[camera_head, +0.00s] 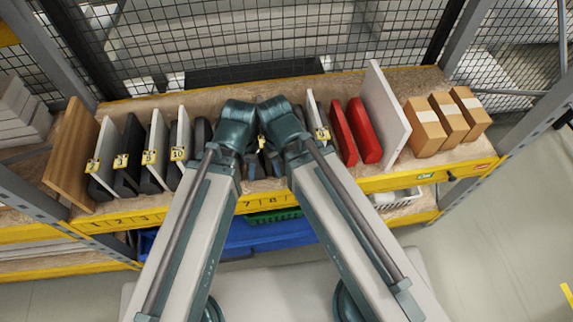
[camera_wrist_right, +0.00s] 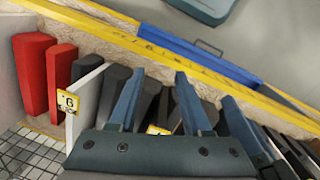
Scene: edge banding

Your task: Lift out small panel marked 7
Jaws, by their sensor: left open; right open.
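Small panels stand upright in a row on the shelf. In the head view a yellow tag (camera_head: 262,143) shows between my two grippers; its number is not readable. In the right wrist view a yellow tag (camera_wrist_right: 158,130) on a dark panel (camera_wrist_right: 150,104) sits between my right fingers, partly hidden by the gripper body, so I cannot confirm it reads 7. My right gripper (camera_wrist_right: 160,76) is open, its fingers reaching down among the dark panels. My left gripper (camera_head: 242,152) is open close beside it over the row; its fingers are mostly hidden. No gripped panel shows.
A white panel tagged 6 (camera_wrist_right: 88,98) and red panels (camera_head: 364,130) stand right of my grippers. Tagged white and dark panels (camera_head: 128,155) stand to the left. Cardboard boxes (camera_head: 425,126) are at the right end. A yellow numbered shelf edge (camera_head: 330,190) runs in front; wire mesh (camera_head: 230,45) stands behind.

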